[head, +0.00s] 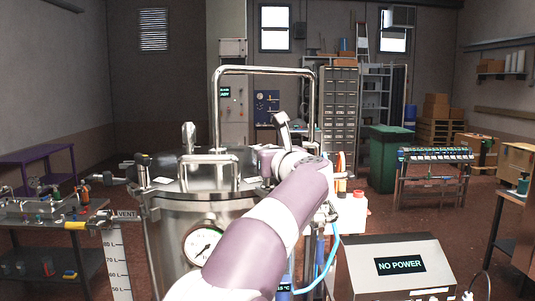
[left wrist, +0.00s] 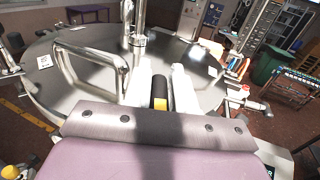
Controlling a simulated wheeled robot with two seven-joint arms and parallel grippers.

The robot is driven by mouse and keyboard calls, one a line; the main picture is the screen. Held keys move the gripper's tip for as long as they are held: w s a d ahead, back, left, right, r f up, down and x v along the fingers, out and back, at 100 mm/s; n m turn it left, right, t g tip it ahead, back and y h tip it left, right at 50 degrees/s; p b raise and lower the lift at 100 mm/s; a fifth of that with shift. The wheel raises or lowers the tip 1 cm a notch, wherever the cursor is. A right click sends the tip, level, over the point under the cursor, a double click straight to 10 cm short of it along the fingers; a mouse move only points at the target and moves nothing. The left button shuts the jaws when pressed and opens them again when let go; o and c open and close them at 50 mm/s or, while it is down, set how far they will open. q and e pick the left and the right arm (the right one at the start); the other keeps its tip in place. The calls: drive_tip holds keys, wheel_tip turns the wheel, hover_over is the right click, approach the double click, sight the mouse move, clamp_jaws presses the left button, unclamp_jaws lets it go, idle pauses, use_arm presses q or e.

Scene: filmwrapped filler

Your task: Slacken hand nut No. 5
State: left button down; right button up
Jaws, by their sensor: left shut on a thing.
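The steel vessel (head: 165,228) stands at the centre of the head view under a shiny round lid (head: 195,176). My left gripper (left wrist: 163,84) is over the lid's near rim. Its two pale fingers are shut on a dark bar-shaped piece with a yellow band (left wrist: 160,92), which looks like a hand nut handle. I cannot read its number. In the head view my own arm covers the fingertips and this piece. My right gripper is not in view.
A tall bent pipe (head: 263,70) rises over the lid, and a lower steel handle (head: 209,159) stands on it. A pressure gauge (head: 202,245) is on the vessel's front. A grey box reading NO POWER (head: 399,265) sits at the right. A bench (head: 40,238) is at the left.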

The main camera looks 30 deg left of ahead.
use_arm(q)
drive_tip(key=shift+r+n+g+y+p, duration=0.1)
drive_tip(key=shift+n+g+y+p, duration=0.5)
drive_tip(key=shift+n+g+y, duration=0.45)
drive_tip(key=n+g+p, duration=0.2)
drive_tip(key=g+p, duration=0.2)
drive_tip(key=p, duration=0.1)
drive_tip(key=n+g+y+p, duration=0.1)
drive_tip(key=n+g+p, duration=0.2)
drive_tip(key=g+p, duration=0.1)
drive_tip(key=n+g+p, duration=0.3)
drive_tip(key=g+p, duration=0.2)
drive_tip(key=p, duration=0.1)
drive_tip(key=shift+s+a+r+y, duration=0.15)
drive_tip(key=shift+s+y, duration=0.1)
drive_tip(key=shift+s, duration=0.15)
drive_tip(key=shift+f+n+g+p, duration=0.25)
drive_tip(key=shift+n+g+p, duration=0.15)
drive_tip(key=shift+p, duration=0.5)
drive_tip(key=shift+f+g, duration=0.2)
drive_tip(key=shift+g, duration=0.15)
